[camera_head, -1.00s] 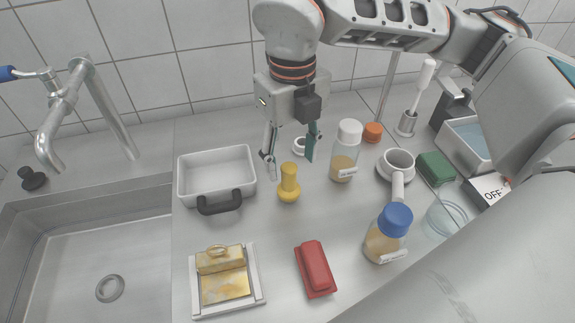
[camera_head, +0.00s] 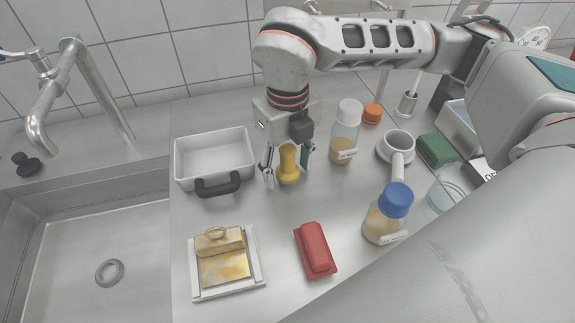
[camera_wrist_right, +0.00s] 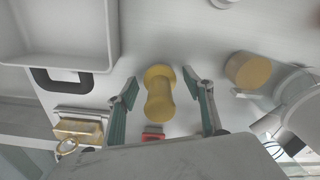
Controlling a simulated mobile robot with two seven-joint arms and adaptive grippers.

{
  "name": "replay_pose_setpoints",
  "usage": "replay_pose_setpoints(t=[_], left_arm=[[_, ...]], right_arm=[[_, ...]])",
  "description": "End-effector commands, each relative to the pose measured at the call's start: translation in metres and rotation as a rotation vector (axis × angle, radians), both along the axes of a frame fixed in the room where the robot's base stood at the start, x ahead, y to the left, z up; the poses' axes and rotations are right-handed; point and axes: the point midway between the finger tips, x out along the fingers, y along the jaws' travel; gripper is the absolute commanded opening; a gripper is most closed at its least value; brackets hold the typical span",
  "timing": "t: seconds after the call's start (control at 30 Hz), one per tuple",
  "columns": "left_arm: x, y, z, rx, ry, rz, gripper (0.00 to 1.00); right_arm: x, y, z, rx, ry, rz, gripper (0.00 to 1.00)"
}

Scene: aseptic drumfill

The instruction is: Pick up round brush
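A yellow knob-handled piece with a rounded base, which looks like the round brush (camera_head: 288,166), stands upright on the steel counter. My right gripper (camera_head: 287,172) points down over it, one finger on each side. In the right wrist view the round brush (camera_wrist_right: 159,93) lies between the two green-padded fingers of the gripper (camera_wrist_right: 160,88), with a gap on both sides. The gripper is open and holds nothing. My left gripper is not in view.
A white tray with a dark handle (camera_head: 180,170) stands left of the gripper. A white-capped bottle (camera_head: 345,133) stands close on the right. A red block (camera_head: 315,250), a blue-capped bottle (camera_head: 388,215) and a yellow-stained tray (camera_head: 256,270) are nearer. The sink (camera_head: 60,250) is left.

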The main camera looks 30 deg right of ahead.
Motion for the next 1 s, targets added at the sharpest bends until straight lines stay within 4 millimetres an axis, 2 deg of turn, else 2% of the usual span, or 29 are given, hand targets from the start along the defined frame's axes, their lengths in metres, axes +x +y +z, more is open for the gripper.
replay_pose_setpoints(t=[0.03, 0.13, 0.17, 0.47, 0.67, 0.87, 1.0], left_arm=[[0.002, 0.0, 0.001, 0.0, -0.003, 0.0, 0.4], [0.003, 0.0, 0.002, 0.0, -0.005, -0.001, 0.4], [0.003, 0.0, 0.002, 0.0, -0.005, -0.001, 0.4], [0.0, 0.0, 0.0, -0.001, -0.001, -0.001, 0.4], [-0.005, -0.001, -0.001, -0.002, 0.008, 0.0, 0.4], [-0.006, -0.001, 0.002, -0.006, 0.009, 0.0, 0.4], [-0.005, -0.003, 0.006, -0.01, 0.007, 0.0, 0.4]], right_arm=[[0.0, 0.0, 0.0, 0.0, 0.0, 0.0, 0.39], [0.0, 0.0, 0.0, 0.0, 0.0, 0.0, 0.13], [0.0, 0.0, 0.0, 0.0, 0.0, 0.0, 0.1], [0.0, 0.0, 0.001, 0.0, 0.0, 0.0, 0.1], [0.001, 0.0, 0.011, 0.0, -0.002, 0.0, 0.1], [0.001, 0.0, 0.042, 0.0, -0.007, 0.0, 0.1], [0.001, 0.0, 0.076, 0.0, -0.008, -0.001, 0.1]])
